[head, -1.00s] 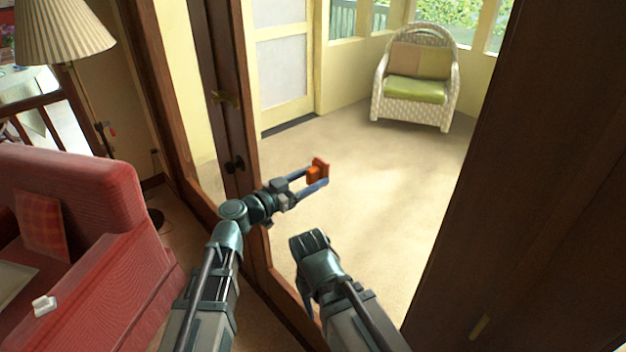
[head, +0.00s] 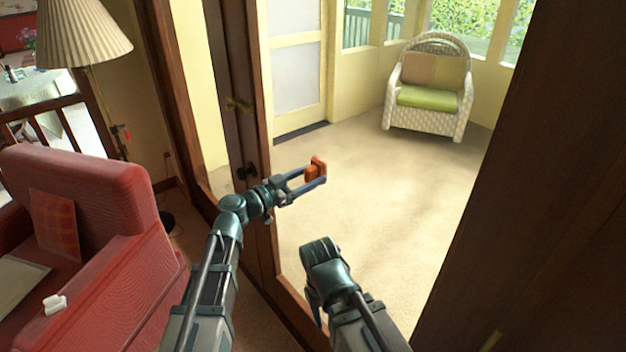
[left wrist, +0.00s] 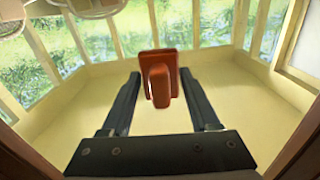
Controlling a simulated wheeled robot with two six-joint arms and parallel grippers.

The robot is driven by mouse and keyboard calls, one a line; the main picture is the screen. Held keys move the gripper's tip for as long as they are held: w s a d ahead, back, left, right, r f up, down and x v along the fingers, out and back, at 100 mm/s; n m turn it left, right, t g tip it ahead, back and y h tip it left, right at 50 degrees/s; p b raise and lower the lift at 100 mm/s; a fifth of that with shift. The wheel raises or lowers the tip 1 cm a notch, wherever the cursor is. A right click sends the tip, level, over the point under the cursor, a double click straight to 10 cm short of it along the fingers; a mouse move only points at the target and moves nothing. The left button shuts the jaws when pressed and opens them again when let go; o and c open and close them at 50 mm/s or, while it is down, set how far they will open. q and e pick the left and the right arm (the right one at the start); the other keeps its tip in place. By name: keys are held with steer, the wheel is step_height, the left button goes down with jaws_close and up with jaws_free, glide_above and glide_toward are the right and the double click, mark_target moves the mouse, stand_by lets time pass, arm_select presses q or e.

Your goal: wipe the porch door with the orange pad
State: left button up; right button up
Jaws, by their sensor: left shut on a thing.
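The orange pad (head: 315,170) is held at the tips of my left gripper (head: 317,173), whose blue-grey fingers are shut on it. In the left wrist view the orange pad (left wrist: 160,78) stands upright between the two dark fingers, its block-like grip facing the camera. A pale yellow door (head: 297,75) with frosted panels stands at the back of the porch, well apart from the pad.
A white wicker chair (head: 428,95) with a green cushion stands at the porch's back right. A red armchair (head: 100,240) and a lamp (head: 82,35) are on the left. Dark wood (head: 530,190) fills the right side. The porch floor (head: 380,190) between is clear.

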arm_select(q)
steer(key=shift+w+a, duration=0.5)
steer(key=shift+w, duration=0.25)
steer(key=shift+s, duration=0.1)
steer(key=shift+s+d, duration=0.55)
steer(key=shift+s, duration=0.2)
steer(key=shift+s+d, duration=0.5)
steer(key=shift+s, duration=0.2)
steer(key=shift+s+d, duration=0.1)
steer(key=shift+s+d, duration=0.5)
steer(key=shift+s, duration=0.2)
steer(key=shift+s+d, duration=0.45)
steer(key=shift+s, duration=0.2)
steer(key=shift+s+d, duration=0.5)
steer(key=shift+s, duration=0.25)
steer(key=shift+s+d, duration=0.5)
steer(key=shift+s, duration=0.2)
